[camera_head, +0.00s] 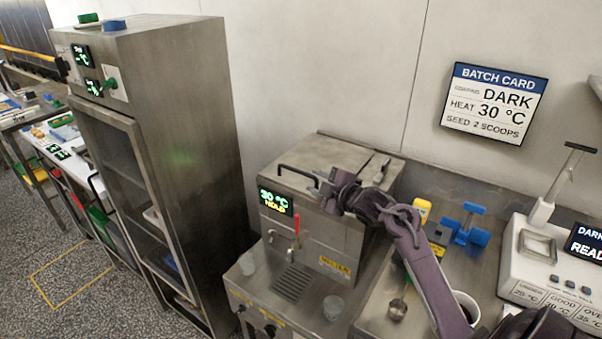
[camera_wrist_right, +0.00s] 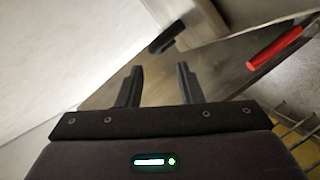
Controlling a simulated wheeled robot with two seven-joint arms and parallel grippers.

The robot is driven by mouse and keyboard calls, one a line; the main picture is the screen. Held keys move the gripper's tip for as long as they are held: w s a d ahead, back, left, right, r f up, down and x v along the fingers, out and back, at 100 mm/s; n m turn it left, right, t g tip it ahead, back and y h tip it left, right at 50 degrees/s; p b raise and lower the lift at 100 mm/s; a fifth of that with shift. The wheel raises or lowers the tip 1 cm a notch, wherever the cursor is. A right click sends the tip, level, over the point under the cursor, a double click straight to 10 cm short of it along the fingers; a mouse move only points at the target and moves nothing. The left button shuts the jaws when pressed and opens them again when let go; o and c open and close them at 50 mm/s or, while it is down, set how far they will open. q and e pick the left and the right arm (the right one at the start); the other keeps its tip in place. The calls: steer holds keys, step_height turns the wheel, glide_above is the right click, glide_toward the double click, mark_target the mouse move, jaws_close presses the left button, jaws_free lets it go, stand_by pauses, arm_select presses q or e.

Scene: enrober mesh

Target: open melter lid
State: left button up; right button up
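The melter (camera_head: 340,235) is a steel box with a green display reading 30 °C HOLD and a yellow label. Its lid (camera_head: 335,152) lies flat and shut on top. A black bar handle (camera_head: 296,172) is at the lid's front edge; a black piece, seemingly this handle (camera_wrist_right: 168,38), shows ahead of the fingers in the right wrist view. My right gripper (camera_head: 320,188) is at the handle's right end, reaching in from the right. Its two fingers (camera_wrist_right: 158,85) are apart with nothing between them. My left gripper is not in view.
A red tap lever (camera_head: 297,224) stands on the melter's front; it also shows in the wrist view (camera_wrist_right: 275,47). A tall steel cabinet (camera_head: 190,120) is to the left. A yellow-capped bottle (camera_head: 422,210), blue item (camera_head: 470,232) and white device (camera_head: 545,260) are to the right.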

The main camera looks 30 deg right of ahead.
mark_target(301, 173)
steer(key=shift+w+d+r, duration=0.15)
steer(key=shift+w+r, duration=0.05)
steer(key=shift+r, duration=0.05)
steer(key=shift+w, duration=0.35)
steer(key=p+x, duration=0.1)
steer(key=x, duration=0.4)
steer(key=shift+p, duration=0.4)
steer(key=shift+x, duration=0.85)
steer(key=shift+f, duration=0.1)
jaws_close()
